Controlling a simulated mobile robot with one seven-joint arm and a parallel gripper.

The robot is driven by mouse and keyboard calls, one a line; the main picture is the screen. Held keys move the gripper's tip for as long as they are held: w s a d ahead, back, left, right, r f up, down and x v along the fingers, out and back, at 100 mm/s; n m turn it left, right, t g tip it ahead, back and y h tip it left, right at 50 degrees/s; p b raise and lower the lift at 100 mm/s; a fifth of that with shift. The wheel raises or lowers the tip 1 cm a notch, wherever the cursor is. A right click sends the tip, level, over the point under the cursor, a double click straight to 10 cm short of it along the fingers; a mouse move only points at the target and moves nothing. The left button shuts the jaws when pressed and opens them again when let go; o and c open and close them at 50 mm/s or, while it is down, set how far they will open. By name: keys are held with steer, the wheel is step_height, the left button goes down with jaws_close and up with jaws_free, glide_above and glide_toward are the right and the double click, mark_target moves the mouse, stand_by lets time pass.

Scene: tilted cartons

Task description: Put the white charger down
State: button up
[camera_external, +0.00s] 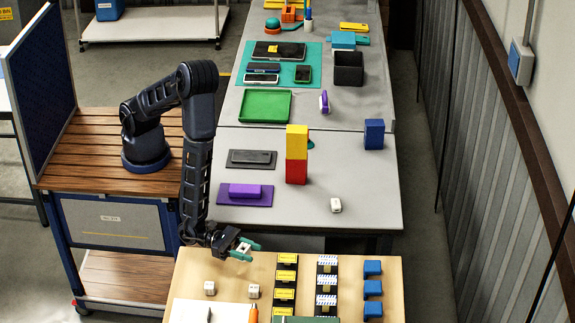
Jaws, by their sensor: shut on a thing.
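My gripper (248,250), with teal fingertips, is at the end of my downward-reaching arm, above the far left part of the light wooden table (222,262). It is shut on a small white block, the white charger (243,247), which shows between the fingers. The fingers partly hide it. It appears to be held above the table top, but the exact gap cannot be told. Two similar small white cubes stand on the same table, the left cube (209,288) and the right cube (253,291), just nearer than my gripper. Another white block (336,205) stands on the grey table.
Black-and-yellow boxes (286,275), white-topped boxes (326,280) and blue blocks (372,287) stand in rows to the right. A white sheet (190,312) with an orange marker (253,314) lies in front. The grey table (300,218) behind holds a yellow-red tower (296,155).

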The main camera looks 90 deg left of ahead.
steer(key=shift+f, duration=2.55)
steer(key=o, duration=1)
steer(key=shift+f, duration=0.15)
steer(key=shift+s, duration=0.1)
